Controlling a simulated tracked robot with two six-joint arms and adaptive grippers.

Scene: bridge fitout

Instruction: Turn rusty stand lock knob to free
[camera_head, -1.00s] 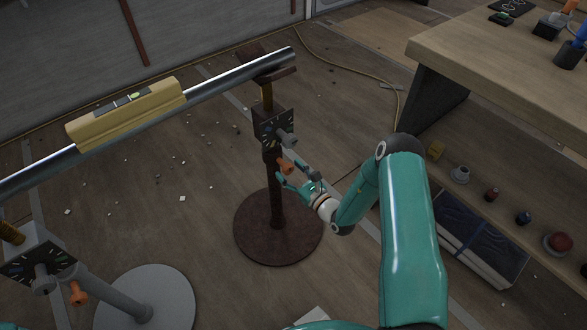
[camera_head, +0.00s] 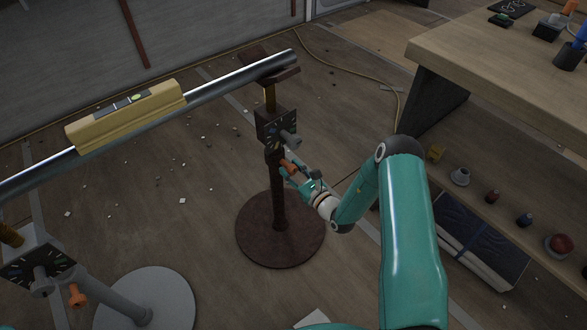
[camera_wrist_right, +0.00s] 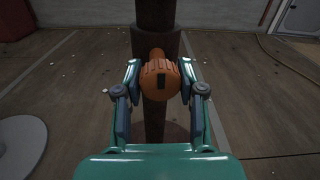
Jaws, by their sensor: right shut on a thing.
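The rusty stand (camera_head: 277,210) has a dark brown round base and post, with a dial plate (camera_head: 268,127) near the top. Its orange lock knob (camera_head: 289,167) sticks out below the plate. In the right wrist view the knob (camera_wrist_right: 160,79) faces me, with a dark slot mark standing upright on its face. My right gripper (camera_head: 287,172) is shut on the knob, one finger on each side, as the right wrist view (camera_wrist_right: 160,82) shows. The fingers hide part of the knob in the head view. My left gripper is not in view.
A metal pipe (camera_head: 220,86) rests on the rusty stand and a grey stand (camera_head: 120,297), with a yellow level (camera_head: 125,115) on it. A wooden workbench (camera_head: 500,75) and a shelf of small items stand at the right. Small debris dots the floor.

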